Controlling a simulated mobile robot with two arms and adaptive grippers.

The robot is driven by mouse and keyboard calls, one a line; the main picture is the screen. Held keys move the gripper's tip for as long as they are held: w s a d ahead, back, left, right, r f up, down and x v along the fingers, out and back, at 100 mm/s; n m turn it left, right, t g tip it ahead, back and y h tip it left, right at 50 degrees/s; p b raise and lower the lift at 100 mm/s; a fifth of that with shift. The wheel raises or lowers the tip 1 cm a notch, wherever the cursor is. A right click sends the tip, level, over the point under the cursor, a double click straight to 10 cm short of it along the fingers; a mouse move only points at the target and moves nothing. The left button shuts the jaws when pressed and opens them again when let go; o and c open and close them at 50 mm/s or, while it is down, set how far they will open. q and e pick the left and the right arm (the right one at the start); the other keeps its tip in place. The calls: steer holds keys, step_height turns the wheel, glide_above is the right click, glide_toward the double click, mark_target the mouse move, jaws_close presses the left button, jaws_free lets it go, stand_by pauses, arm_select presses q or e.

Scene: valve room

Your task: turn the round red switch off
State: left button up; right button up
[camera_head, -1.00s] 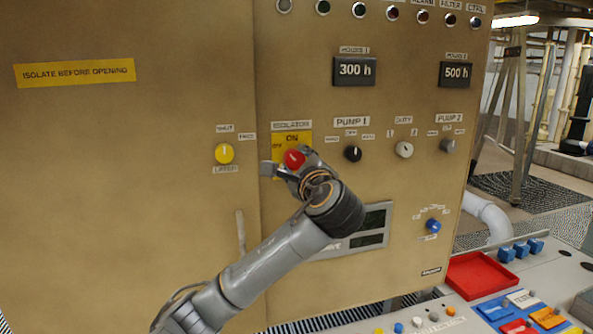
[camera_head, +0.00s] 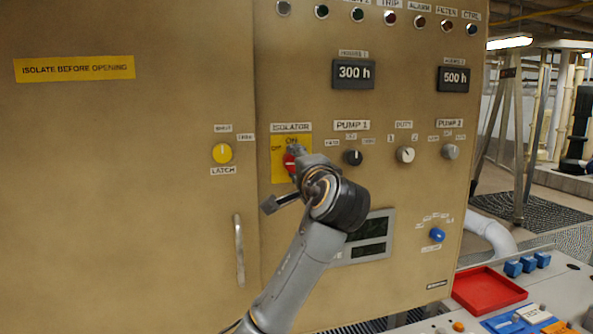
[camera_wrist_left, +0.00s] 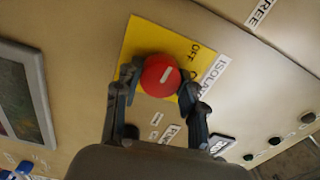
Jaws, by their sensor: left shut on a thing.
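The round red switch (camera_head: 290,162) sits on a yellow plate (camera_head: 277,148) under the ISOLATOR label, with OFF and ON printed on the plate. In the head view the gripper partly hides the switch. In the left wrist view the red switch (camera_wrist_left: 160,75) shows whole, with a slanted white mark pointing up and right, towards the OFF word. My left gripper (camera_head: 285,178) is shut on the switch; in the wrist view its two fingers (camera_wrist_left: 158,84) sit on opposite sides of it. The ON word is partly hidden there by a finger. My right gripper is not in view.
A black PUMP 1 knob (camera_head: 352,157) is close on the right. A red tray (camera_head: 487,290) lies on the console at lower right.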

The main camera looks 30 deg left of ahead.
arm_select(q)
steer(key=shift+n, duration=0.5)
steer(key=o, duration=1.1)
steer(key=shift+o, duration=0.2)
steer(key=v, duration=1.2)
